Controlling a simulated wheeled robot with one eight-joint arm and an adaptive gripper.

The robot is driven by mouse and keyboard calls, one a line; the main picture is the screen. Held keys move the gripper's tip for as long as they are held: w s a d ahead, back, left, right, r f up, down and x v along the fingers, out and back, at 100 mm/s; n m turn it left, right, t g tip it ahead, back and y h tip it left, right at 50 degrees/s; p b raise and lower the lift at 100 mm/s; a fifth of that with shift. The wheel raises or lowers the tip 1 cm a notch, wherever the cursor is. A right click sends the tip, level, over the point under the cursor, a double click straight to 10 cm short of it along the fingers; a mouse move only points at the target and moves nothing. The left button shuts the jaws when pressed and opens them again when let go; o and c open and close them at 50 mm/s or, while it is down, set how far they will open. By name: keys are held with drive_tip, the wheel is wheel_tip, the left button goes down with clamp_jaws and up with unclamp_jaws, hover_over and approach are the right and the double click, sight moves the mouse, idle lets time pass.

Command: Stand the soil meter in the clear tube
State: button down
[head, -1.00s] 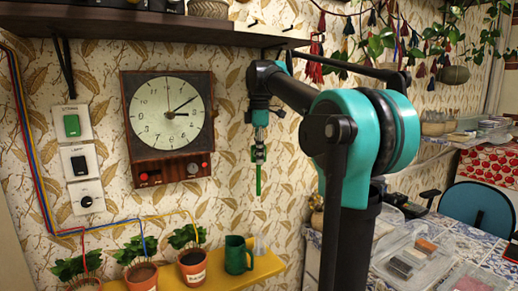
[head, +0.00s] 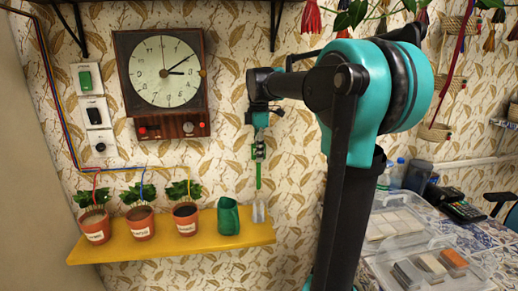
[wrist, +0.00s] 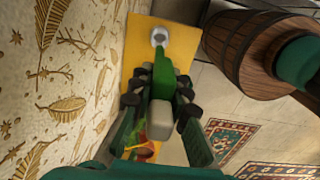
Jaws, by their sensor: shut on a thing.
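The soil meter (head: 258,177) is a thin green stick, hanging upright with its tip down from my gripper (head: 259,152). My gripper is shut on its upper part. In the wrist view the green meter (wrist: 163,72) points toward the round tube opening (wrist: 158,36); the fingers hide part of the meter.
The yellow shelf (head: 110,252) also bears several potted plants (head: 139,222) left of the mug. The patterned wall is close behind. A wooden barrel (wrist: 250,45) shows at right in the wrist view. A tiled table (head: 475,240) with clear boxes stands at right.

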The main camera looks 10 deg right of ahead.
sight(259, 189)
drive_tip(key=shift+f, duration=5.3)
drive_tip(key=c, duration=1.4)
unclamp_jaws()
wheel_tip(259, 189, up, 12)
